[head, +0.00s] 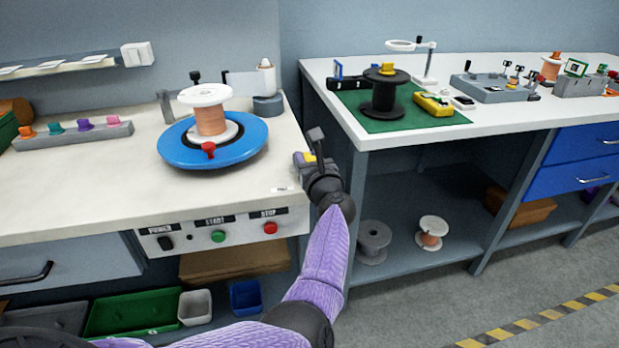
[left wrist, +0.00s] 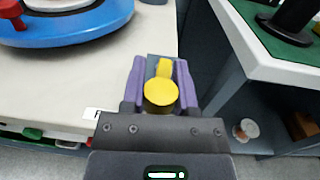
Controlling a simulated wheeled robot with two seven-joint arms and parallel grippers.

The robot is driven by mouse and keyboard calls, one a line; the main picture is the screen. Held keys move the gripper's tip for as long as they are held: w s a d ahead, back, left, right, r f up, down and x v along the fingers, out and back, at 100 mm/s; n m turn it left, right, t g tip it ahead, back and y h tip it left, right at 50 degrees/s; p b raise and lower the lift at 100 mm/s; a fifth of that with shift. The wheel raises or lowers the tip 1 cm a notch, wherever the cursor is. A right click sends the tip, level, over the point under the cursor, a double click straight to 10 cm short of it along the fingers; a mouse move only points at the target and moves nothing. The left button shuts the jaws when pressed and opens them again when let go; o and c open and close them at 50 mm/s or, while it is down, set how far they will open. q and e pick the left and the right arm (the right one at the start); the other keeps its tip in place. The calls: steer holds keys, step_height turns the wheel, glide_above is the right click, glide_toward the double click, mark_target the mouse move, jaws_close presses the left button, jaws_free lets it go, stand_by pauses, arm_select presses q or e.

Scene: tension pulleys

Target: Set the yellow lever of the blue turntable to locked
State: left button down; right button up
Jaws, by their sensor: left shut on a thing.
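The blue turntable (head: 245,149) sits on the left bench and carries a white-flanged spool of copper wire (head: 210,119); a red knob (head: 208,150) is at its front. The turntable's edge also shows in the left wrist view (left wrist: 75,34). The yellow lever (left wrist: 160,92) is between the purple fingers of my left gripper (left wrist: 160,70), which is shut on it. In the head view, the lever (head: 307,157) is partly hidden by my left gripper (head: 312,163) at the bench's right front corner, on a small grey base. My right gripper is not in view.
A panel with a green start button (head: 218,236) and red stop button (head: 270,228) is below the bench edge. The right bench (head: 480,120) holds a black spool (head: 384,95) on a green mat (head: 350,99). A gap separates the benches.

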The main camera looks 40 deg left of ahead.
arm_select(q)
steer(key=shift+w+d+f+n+g+y+b, duration=0.15)
steer(key=shift+f+n+g+y+b, duration=0.1)
steer(key=shift+n+g+y+b, duration=0.25)
steer(key=shift+r+g+b, duration=0.2)
steer(key=shift+g+b, duration=0.15)
steer(key=shift+g, duration=0.05)
steer(key=shift+c, duration=1.8)
jaws_free()
